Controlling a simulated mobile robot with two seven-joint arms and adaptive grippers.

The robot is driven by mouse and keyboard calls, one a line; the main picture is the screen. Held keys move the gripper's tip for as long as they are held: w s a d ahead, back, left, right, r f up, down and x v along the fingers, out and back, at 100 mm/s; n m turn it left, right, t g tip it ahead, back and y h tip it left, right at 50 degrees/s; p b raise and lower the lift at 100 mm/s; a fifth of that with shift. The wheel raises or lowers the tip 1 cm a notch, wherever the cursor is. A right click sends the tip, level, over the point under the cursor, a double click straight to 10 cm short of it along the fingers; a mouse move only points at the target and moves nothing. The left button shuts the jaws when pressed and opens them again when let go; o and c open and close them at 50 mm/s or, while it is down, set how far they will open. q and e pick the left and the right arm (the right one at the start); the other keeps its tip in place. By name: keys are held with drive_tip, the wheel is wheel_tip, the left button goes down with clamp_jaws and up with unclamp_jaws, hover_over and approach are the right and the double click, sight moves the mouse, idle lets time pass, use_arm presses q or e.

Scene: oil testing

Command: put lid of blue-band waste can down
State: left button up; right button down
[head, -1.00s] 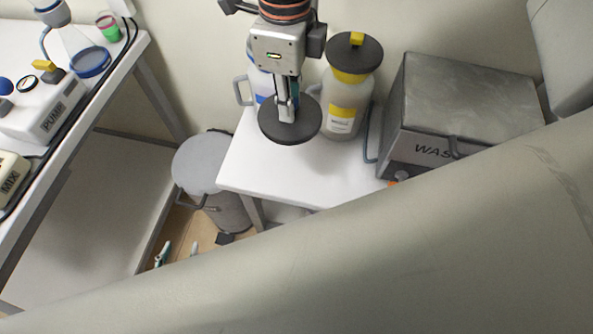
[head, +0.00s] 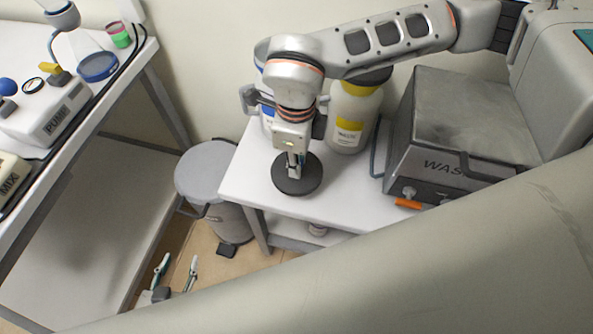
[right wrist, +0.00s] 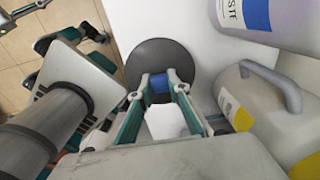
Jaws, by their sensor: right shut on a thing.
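The dark round lid (head: 285,187) shows its blue knob (right wrist: 160,82) in the right wrist view. My right gripper (head: 295,172) is shut on this knob and holds the lid level at the small white table's front part. I cannot tell whether the lid touches the tabletop. The blue-band waste can (head: 267,120) stands behind, mostly hidden by my right arm; its blue band (right wrist: 256,14) shows in the right wrist view. My left gripper (head: 176,270) is low over the floor, its two fingers apart and empty.
A yellow-band can (head: 349,112) with a dark lid stands on the white table (head: 246,178). A grey metal box (head: 462,112) stands to its right. A grey pedal bin (head: 203,172) is left of the table. A bench with a pump (head: 45,112) is farther left.

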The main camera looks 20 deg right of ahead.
drive_tip(key=shift+f+b, duration=0.3)
drive_tip(key=shift+f, duration=2.1)
drive_tip(key=shift+f, duration=0.15)
drive_tip(key=c, duration=1.9)
unclamp_jaws()
wheel_tip(320, 180, up, 12)
drive_tip(key=shift+r+p, duration=0.15)
drive_tip(key=shift+p, duration=0.55)
